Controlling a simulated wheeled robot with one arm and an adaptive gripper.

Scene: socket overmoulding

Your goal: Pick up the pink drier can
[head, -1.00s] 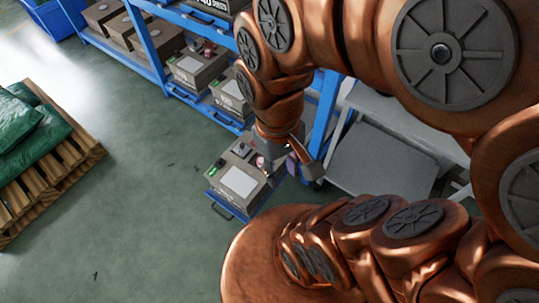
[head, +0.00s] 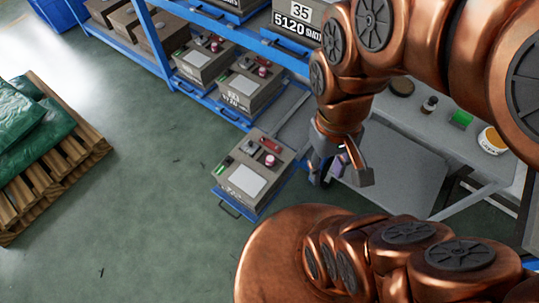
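A small pink can (head: 270,160) stands on the right part of the top of a grey-brown box (head: 262,195). The box sits on a blue pulled-out tray (head: 232,211) at the foot of the rack. My gripper (head: 340,182) is to the right of the box, apart from the pink can. Its fingers look spread, with one to the left and one to the right. A small pinkish-purple patch (head: 341,161) shows between them; I cannot tell whether it is part of the gripper.
A blue rack (head: 155,42) holds similar boxes, with pink cans on two of them (head: 215,46) (head: 262,71). A grey table (head: 400,170) with small containers stands at the right. A wooden pallet (head: 60,160) with green sacks is at the left. Green floor between is clear.

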